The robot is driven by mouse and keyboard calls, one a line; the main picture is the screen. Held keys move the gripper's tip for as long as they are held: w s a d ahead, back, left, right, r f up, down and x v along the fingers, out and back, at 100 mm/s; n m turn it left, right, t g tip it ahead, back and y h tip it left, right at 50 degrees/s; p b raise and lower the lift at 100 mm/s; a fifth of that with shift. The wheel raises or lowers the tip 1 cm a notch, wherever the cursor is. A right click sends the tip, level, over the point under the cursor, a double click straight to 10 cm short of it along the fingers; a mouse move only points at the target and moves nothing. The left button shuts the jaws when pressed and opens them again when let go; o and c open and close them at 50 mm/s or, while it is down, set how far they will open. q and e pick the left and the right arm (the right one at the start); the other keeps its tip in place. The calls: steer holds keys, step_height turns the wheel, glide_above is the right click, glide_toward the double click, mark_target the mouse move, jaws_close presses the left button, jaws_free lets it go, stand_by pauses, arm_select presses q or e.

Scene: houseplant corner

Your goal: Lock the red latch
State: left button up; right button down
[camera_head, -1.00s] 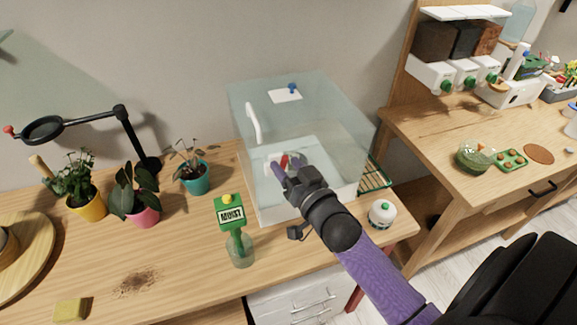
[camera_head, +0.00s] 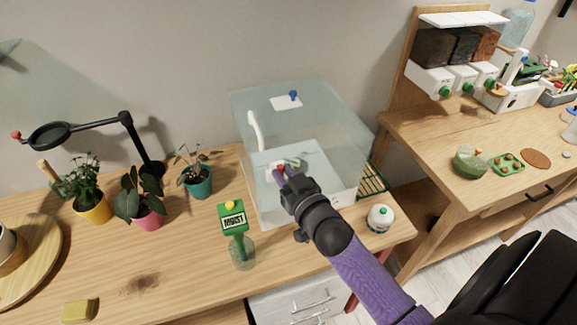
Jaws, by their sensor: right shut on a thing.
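The red latch (camera_head: 281,169) is a small red piece on the front of a clear box (camera_head: 325,120). Most of it is hidden behind my right gripper. My right gripper (camera_head: 283,176) reaches in from the lower right, and its fingertips are at the latch, shut on it. The box has a white handle (camera_head: 254,131) at its left and a blue knob (camera_head: 293,95) on a white plate on top. My left gripper does not show.
Potted plants (camera_head: 198,180) and a magnifier lamp (camera_head: 47,135) stand at left.

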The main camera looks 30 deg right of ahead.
steer(key=c, duration=0.6)
jaws_free()
steer(key=s, duration=1)
steer(key=shift+a+r, duration=0.2)
steer(key=shift+r, duration=0.05)
